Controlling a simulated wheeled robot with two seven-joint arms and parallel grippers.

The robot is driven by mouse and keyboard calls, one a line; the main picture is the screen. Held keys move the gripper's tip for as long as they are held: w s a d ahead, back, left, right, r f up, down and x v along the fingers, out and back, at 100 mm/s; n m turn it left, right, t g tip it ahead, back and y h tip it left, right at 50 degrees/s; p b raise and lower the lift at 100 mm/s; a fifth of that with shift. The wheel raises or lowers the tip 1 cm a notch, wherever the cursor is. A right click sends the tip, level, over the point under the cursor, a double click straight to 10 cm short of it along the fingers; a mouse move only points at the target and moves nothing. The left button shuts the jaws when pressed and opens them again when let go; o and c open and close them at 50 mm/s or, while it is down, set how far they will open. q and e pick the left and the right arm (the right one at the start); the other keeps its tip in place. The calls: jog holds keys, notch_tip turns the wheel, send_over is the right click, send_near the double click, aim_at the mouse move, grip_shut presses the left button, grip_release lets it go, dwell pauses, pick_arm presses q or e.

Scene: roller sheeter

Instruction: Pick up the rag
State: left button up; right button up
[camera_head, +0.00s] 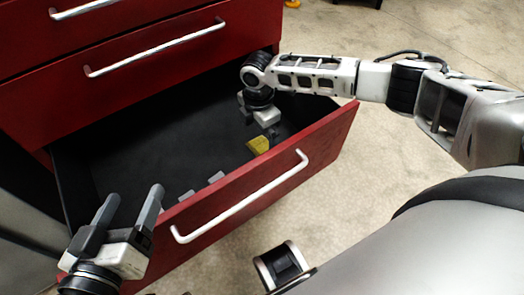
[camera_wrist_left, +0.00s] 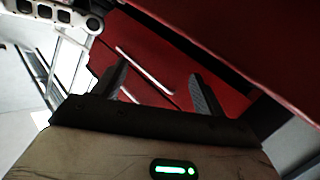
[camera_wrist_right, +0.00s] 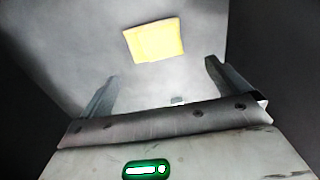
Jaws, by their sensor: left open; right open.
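The yellow rag (camera_head: 259,145) lies in the open bottom drawer of a red cabinet, near the front wall at its right end. It also shows in the right wrist view (camera_wrist_right: 154,40), beyond the fingertips and between their lines. My right gripper (camera_head: 262,122) reaches down into the drawer, just above and behind the rag. It is open and empty, its fingers apart in the right wrist view (camera_wrist_right: 161,75). My left gripper (camera_head: 134,197) is open and empty near the left end of the drawer front. The left wrist view (camera_wrist_left: 158,74) shows its fingers spread.
The drawer's red front (camera_head: 335,130) bears a long white handle (camera_head: 245,197). Small grey pieces (camera_head: 216,178) lie inside along the front wall. A closed red drawer (camera_head: 180,70) sits above. Pale floor (camera_head: 400,160) is open to the right.

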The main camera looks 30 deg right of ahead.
aim_at(258, 147)
notch_tip(258, 147, down, 2)
jog(key=f+b, duration=0.3)
jog(key=f, duration=0.1)
jog(key=shift+w+d+f, duration=0.1)
jog(key=shift+w, duration=0.25)
jog(key=shift+f+b, duration=0.4)
jog(key=shift+f, duration=0.2)
pick_arm(q)
jog(key=shift+w+d+r+n+t+h, duration=0.1)
jog(key=shift+d+r+n+t+h, duration=0.15)
jog(key=shift+r+n+t+h, duration=0.15)
jog(key=shift+w+d+r+n+t+h, duration=0.1)
jog(key=shift+d+r+n+t+h, duration=0.15)
jog(key=shift+r, duration=0.2)
pick_arm(e)
jog(key=shift+c, duration=0.3)
jog(key=c, duration=0.9)
